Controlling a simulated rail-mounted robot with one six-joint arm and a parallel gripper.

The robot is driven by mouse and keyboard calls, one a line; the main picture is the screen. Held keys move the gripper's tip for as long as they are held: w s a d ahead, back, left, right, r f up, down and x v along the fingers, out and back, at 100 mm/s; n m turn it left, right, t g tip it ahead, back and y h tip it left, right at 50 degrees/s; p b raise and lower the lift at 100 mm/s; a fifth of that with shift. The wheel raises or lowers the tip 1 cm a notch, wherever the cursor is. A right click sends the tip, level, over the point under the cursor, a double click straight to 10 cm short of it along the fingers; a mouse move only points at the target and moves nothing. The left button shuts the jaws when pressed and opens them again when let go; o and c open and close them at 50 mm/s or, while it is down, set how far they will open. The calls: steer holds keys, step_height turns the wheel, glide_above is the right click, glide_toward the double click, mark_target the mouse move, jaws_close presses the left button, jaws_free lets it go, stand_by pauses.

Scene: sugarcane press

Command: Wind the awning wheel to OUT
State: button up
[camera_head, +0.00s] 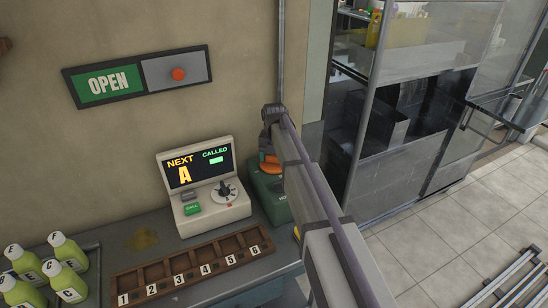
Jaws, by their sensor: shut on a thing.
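No wheel marked OUT can be made out. My arm crosses the right of centre and covers part of the wall and counter. My gripper (266,147) is at its far end, pointing down and small in the picture. It is shut at an orange part (269,166) on top of a dark green box (269,197) on the counter. I cannot tell whether this part is the awning wheel. My arm hides the box's right side and most of its lettering.
A cream console (203,190) with a lit display and dial stands left of the green box. A numbered wooden rack (190,270) lies in front. Lettered green bottles (65,255) stand at the left. An OPEN sign (110,83) hangs above.

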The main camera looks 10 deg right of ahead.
steer(key=o, duration=0.9)
step_height(320, 180, up, 11)
steer(key=p, duration=1)
steer(key=shift+f+p, duration=0.1)
steer(key=shift+p, duration=0.3)
